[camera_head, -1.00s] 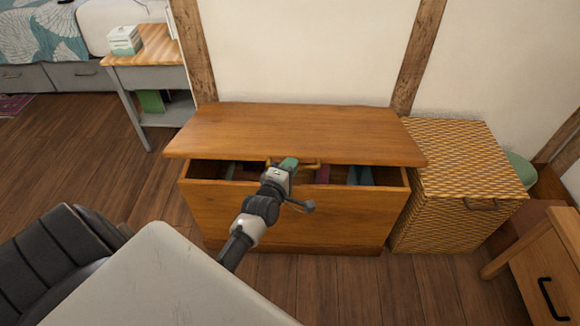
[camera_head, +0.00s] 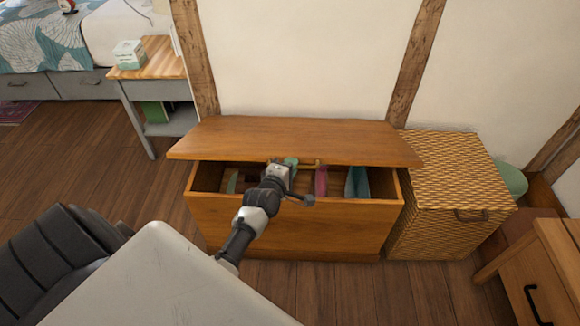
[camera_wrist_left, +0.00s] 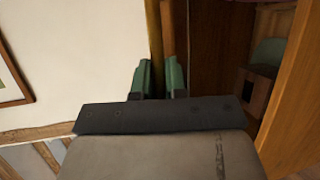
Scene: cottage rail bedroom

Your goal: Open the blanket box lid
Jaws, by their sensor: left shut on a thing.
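The wooden blanket box (camera_head: 290,228) stands against the wall in the head view. Its lid (camera_head: 300,138) is partly raised, with its front edge well above the box rim. Coloured items show inside, among them a pink one (camera_head: 321,181) and a teal one (camera_head: 357,182). My right gripper is not in view.
A wicker hamper (camera_head: 452,195) stands close to the box's right side. A small side table (camera_head: 157,80) is at the back left. A wooden drawer unit (camera_head: 540,268) is at the front right. Wooden floor is clear left of the box.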

